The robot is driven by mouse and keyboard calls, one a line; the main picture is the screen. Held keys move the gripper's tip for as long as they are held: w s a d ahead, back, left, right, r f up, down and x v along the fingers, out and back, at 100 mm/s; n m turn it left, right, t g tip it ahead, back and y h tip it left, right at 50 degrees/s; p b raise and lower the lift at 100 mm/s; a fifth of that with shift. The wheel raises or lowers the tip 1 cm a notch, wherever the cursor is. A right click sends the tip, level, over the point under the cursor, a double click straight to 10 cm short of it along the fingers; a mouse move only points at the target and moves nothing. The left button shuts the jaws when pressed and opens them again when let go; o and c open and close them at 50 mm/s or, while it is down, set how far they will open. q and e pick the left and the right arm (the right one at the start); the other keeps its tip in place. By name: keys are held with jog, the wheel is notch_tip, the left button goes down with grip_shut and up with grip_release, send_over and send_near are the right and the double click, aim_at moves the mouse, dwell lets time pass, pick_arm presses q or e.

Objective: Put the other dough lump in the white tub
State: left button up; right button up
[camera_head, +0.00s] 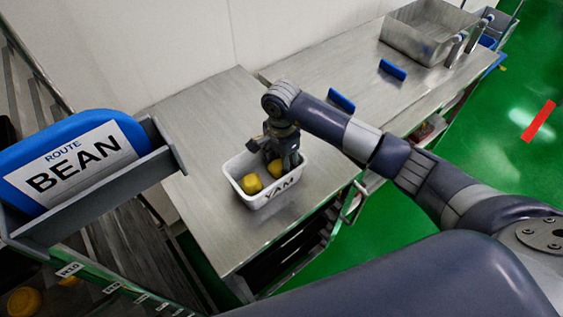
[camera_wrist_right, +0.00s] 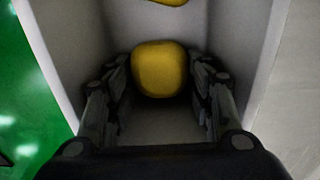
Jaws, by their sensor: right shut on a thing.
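The white tub (camera_head: 258,202), labelled YAM, stands on the near steel table. Two yellow dough lumps show inside it in the head view: one at the left (camera_head: 251,184) and one under my right gripper (camera_head: 283,161). In the right wrist view the fingers (camera_wrist_right: 160,78) are on both sides of a dough lump (camera_wrist_right: 160,70), shut on it, between the tub's walls (camera_wrist_right: 245,35). Part of the other lump (camera_wrist_right: 168,2) shows at the top edge. Whether the held lump touches the tub floor is unclear. My left gripper is not in view.
A blue BEAN sign (camera_head: 70,165) in a grey holder is at the left, with yellow lumps (camera_head: 25,301) below it. The steel table (camera_head: 205,125) is clear around the tub. A metal basin (camera_head: 425,35) and blue pieces (camera_head: 393,69) are on the far table.

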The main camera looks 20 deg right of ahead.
jog(key=shift+f, duration=0.2)
jog(key=o, duration=0.8)
jog(key=shift+r, duration=0.1)
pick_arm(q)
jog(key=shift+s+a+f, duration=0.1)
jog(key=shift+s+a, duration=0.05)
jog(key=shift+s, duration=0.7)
pick_arm(e)
jog(key=shift+r, duration=0.1)
pick_arm(q)
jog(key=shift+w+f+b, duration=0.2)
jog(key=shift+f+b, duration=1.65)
jog(key=shift+b, duration=0.05)
pick_arm(e)
notch_tip(320, 180, up, 12)
